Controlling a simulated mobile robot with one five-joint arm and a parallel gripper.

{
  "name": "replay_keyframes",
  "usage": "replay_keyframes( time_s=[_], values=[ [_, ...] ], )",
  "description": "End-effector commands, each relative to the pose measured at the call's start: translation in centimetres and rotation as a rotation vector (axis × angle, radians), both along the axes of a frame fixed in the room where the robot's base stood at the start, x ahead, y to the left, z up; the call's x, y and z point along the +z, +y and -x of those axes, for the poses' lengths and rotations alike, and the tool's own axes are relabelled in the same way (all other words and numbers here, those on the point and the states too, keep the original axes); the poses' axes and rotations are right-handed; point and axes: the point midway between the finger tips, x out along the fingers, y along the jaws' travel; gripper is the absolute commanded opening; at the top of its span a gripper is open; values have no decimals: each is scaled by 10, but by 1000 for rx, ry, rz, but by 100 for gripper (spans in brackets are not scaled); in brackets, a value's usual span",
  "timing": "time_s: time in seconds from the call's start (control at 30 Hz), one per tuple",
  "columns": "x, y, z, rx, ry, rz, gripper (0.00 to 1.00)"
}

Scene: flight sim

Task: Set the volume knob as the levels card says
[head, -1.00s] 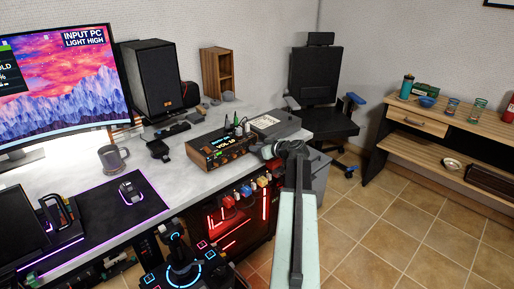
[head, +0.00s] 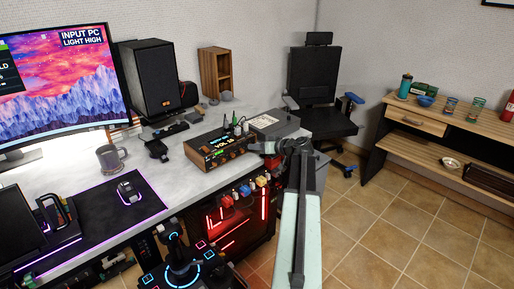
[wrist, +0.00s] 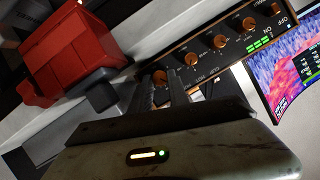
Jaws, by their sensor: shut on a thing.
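The amplifier (head: 216,152) is a wood-cased box on the desk with a lit display that seems to start with VOL; the number is too small to read surely. In the wrist view its front panel (wrist: 225,60) carries a row of orange knobs. My gripper (wrist: 168,90) is shut on the end knob (wrist: 160,77), which is partly hidden by the fingers. In the head view my gripper (head: 258,147) reaches the amplifier's right end. The monitor (head: 65,75) shows INPUT PC, LIGHT HIGH; the text at its left is cut off.
A red block-shaped thing (wrist: 65,55) is close to my gripper in the wrist view. A grey box (head: 275,124) stands behind the amplifier. A mug (head: 109,158) and a black speaker (head: 150,78) are on the desk. A lit PC case (head: 235,215) is below the edge.

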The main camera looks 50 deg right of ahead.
Motion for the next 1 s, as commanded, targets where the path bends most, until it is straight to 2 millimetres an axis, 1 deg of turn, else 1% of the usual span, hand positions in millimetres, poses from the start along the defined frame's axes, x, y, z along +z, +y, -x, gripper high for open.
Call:
replay_keyframes(
  time_s=[0.13, 0.17, 0.2, 0.23, 0.5, 0.63, 0.77, 0.9, 1.0],
  values=[
    [-1, 1, 0, 3, 2, 1, 0],
    [-1, 1, 0, 3, 2, 1, 29],
    [-1, 1, 0, 3, 2, 1, 41],
    [-1, 1, 0, 2, 1, 1, 43],
    [0, 0, 0, 1, 1, 2, 43],
    [3, 0, 6, 1, 0, 2, 43],
    [12, -1, 24, -1, 1, 3, 43],
    [23, -2, 51, -1, 2, 2, 43],
    [28, -3, 67, 0, 1, 1, 43]
  ],
)
